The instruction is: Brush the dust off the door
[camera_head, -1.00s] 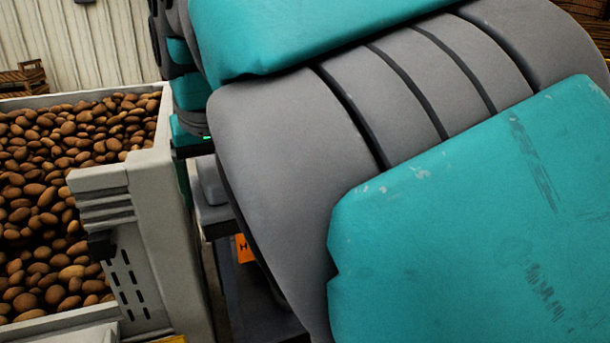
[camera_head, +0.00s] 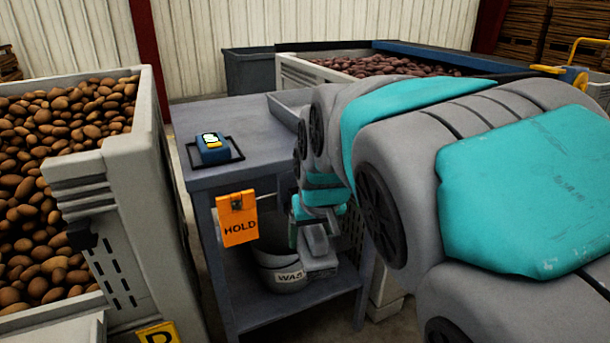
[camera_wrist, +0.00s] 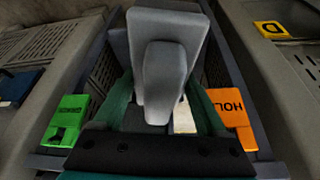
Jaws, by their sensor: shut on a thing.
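My gripper (camera_head: 308,222) hangs in front of the grey table (camera_head: 222,170), low at its right side. In the wrist view my gripper (camera_wrist: 163,105) is shut on a grey thing with a rounded handle and a broad block behind it, which looks like a brush (camera_wrist: 168,70). The grey brush also shows below the gripper in the head view (camera_head: 320,264), beside a grey bin lettered "WAS" (camera_head: 285,277). Bristles cannot be made out. I cannot identify the door or any dust on it in either view.
An orange HOLD tag (camera_head: 238,220) hangs at the table's front, left of my gripper; a green tag (camera_wrist: 65,120) shows in the wrist view. A blue device (camera_head: 212,150) sits on the table. A potato crate (camera_head: 150,200) stands left, another crate (camera_head: 305,75) behind.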

